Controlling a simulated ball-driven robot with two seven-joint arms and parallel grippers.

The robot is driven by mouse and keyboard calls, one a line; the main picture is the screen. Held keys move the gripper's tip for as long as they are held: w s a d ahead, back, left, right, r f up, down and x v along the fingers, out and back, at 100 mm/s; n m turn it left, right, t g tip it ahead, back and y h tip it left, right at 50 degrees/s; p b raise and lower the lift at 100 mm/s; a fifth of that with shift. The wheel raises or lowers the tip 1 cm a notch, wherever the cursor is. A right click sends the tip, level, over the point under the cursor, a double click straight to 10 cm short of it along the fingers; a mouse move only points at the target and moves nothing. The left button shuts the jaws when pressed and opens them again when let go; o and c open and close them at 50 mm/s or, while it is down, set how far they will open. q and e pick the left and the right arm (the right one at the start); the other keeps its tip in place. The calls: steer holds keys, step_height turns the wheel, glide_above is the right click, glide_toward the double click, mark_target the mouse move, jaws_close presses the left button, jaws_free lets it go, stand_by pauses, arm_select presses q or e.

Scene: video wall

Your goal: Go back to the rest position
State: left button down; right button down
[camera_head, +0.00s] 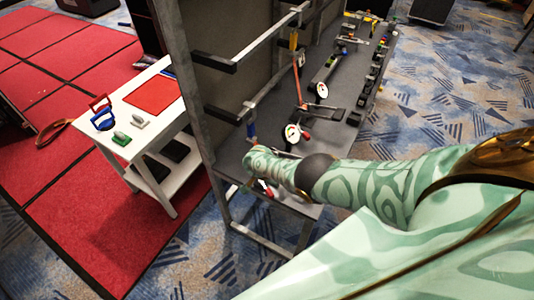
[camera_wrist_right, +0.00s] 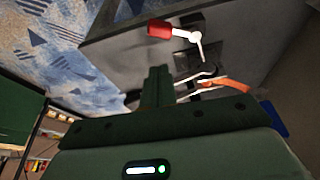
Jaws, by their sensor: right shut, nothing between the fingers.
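My right arm (camera_head: 370,182) reaches in from the right across the head view. Its hand (camera_head: 262,165) is at the near end of the grey workbench (camera_head: 235,150). In the right wrist view my right gripper (camera_wrist_right: 157,72) has its dark fingers together and is empty. A red-handled lever (camera_wrist_right: 160,28) with a silver arm is mounted on the grey surface beyond the fingertips, apart from them. A red and white part (camera_head: 265,187) shows just below the hand in the head view. My left gripper is not in view.
The bench carries gauges (camera_head: 291,133), a red lever (camera_head: 299,80) and several fittings towards the back. A grey rack frame (camera_head: 195,100) rises at its left. An orange strip (camera_wrist_right: 225,85) lies near the gripper.

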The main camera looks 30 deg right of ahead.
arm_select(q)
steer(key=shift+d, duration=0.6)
